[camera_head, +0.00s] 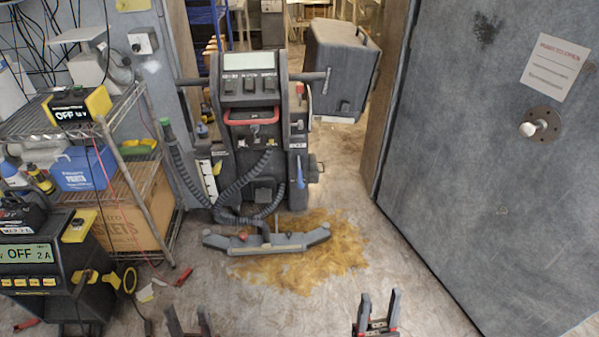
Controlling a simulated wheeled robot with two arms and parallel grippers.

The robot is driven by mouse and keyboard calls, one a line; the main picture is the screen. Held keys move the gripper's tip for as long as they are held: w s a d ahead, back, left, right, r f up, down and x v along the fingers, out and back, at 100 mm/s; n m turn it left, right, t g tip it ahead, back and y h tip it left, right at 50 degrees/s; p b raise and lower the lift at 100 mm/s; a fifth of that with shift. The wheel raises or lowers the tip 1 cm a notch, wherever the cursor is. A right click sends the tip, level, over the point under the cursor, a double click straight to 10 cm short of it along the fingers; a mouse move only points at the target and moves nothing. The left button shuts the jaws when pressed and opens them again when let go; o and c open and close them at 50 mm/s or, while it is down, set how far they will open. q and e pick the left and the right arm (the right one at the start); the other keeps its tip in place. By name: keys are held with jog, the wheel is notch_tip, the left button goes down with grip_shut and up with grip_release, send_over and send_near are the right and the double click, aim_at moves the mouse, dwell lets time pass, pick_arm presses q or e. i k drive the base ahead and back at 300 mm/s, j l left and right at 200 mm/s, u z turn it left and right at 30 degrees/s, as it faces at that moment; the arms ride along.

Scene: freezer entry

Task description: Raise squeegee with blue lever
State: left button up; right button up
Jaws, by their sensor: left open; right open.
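The floor-cleaning machine (250,100) stands upright in the doorway, facing me. Its blue lever (300,172) hangs on the right side of the body. The grey squeegee (215,242) is a wide bar low in front of the machine, at floor level over a brown stain. A ribbed hose (190,185) loops down to it. My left gripper (188,318) is open and empty at the bottom edge, only its finger tips showing. My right gripper (378,308) is open and empty at the bottom, right of the left one. Both are well short of the machine and touch nothing.
A wire shelf (140,95) with a blue box (80,168) and a cardboard box (135,220) stands left. A black device (50,260) is at lower left. A grey door (470,150) fills the right. Brown stain (345,240) covers the floor; floor in front is mostly clear.

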aim_at(301, 185)
jog(key=i+j, duration=0.15)
jog(key=i, duration=0.35)
jog(key=i+j, duration=0.15)
jog(key=i, duration=0.35)
jog(key=i+j, duration=0.15)
jog(key=i, duration=0.35)
jog(key=i+j, duration=0.15)
jog(key=i, duration=0.35)
jog(key=z, duration=0.05)
